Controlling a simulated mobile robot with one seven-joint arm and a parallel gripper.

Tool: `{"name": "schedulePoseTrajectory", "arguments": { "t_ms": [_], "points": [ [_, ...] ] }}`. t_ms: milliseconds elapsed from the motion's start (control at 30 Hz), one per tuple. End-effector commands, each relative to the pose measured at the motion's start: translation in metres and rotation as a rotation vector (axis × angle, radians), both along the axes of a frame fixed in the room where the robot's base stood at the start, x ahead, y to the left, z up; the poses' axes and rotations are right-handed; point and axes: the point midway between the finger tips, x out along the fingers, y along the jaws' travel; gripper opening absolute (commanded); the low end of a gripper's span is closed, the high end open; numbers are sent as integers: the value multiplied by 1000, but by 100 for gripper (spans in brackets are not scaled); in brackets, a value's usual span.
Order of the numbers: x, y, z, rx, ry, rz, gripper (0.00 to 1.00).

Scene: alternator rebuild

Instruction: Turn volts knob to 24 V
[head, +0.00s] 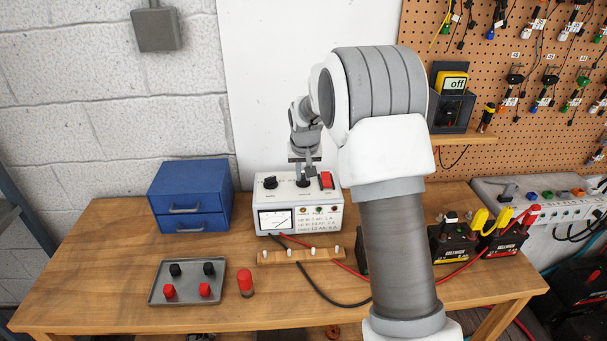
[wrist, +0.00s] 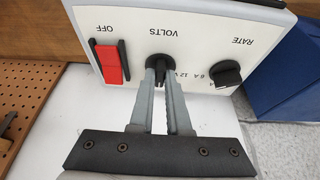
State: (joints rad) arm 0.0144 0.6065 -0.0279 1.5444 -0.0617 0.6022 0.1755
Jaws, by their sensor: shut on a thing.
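The charger (head: 318,212) is a white box on the bench, with a meter on its front and controls on its sloped top. The black VOLTS knob (wrist: 157,61) is in the middle of those controls in the wrist view. My gripper (wrist: 160,73) is shut on the VOLTS knob, one finger on each side; it also shows over the charger in the head view (head: 304,174). The fingers cover part of the knob and its scale; a "12 V" mark shows beside it. I cannot tell the knob's exact setting.
The black RATE knob (wrist: 226,72) and the red OFF switch (wrist: 108,62) flank the VOLTS knob. A blue drawer box (head: 190,196) stands left of the charger. A wooden strip with pegs (head: 300,257) and a grey tray (head: 187,290) lie in front. Batteries (head: 500,240) stand at right.

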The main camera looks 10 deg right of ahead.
Motion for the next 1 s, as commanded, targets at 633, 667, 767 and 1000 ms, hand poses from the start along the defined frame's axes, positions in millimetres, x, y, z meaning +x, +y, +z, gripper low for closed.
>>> {"name": "schedulePoseTrajectory", "arguments": {
  "t_ms": [633,667,767,1000],
  "points": [
    [0,0,2,1,0,-1,45],
    [-1,0,3,1,-1,0,45],
    [-4,1,13,0,-3,0,45],
    [-24,4,61,1,-6,0,45]
  ]
}}
